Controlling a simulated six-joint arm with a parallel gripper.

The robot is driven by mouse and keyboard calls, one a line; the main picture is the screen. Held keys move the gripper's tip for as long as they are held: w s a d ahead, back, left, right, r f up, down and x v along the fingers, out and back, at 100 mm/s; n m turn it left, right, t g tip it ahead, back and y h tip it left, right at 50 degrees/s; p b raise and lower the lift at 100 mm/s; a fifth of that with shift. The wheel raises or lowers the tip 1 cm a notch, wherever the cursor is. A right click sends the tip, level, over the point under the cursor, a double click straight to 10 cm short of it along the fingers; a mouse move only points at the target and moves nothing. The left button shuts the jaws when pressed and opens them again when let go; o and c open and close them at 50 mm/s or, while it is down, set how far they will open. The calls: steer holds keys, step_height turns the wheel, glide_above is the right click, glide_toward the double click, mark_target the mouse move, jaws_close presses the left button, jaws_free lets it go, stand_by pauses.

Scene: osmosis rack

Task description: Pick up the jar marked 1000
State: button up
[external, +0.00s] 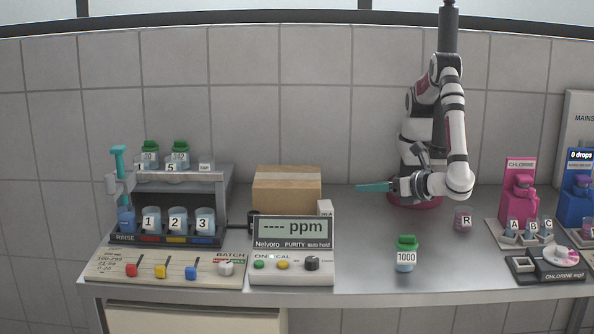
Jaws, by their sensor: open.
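The jar marked 1000 (405,258) stands upright near the front edge of the bench, right of the ppm meter. It has a green lid and a white label. My gripper (360,188) is behind it and to the left, above the bench, with its teal fingers pointing left. The gripper is open, nothing shows between its fingers, and it is apart from the jar. Seen side-on, the gap between the fingers is hard to make out.
The ppm meter (292,247) and a cardboard box (287,190) stand left of the gripper. A rack (178,185) with jars is at far left. A small jar marked R (463,219) and a pink chlorine unit (519,190) are right. Bench around the 1000 jar is clear.

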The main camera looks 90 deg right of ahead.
mark_target(405, 234)
steer(key=s+a+f+n+t+y, duration=0.1)
steer(key=s, duration=0.1)
steer(key=s+a+f+n+t+y, duration=0.1)
steer(key=s+a+n, duration=0.1)
steer(key=s+a+f+n+t, duration=0.1)
steer(key=s+a+f+t, duration=0.1)
steer(key=s, duration=0.1)
steer(key=shift+n+y, duration=0.3)
steer(key=shift+y, duration=0.1)
steer(key=s+a+f+n+t+y, duration=0.1)
steer(key=s, duration=0.1)
steer(key=s+a+f+n+t+y, duration=0.1)
steer(key=s+n+y, duration=0.1)
steer(key=s, duration=0.1)
steer(key=s+a+f+n+t+y, duration=0.1)
steer(key=s+f, duration=0.1)
steer(key=shift+s+n+y, duration=0.35)
steer(key=shift+n+y, duration=0.05)
steer(key=w, duration=0.7)
steer(key=shift+d+f, duration=0.35)
steer(key=shift+f, duration=0.05)
jaws_close()
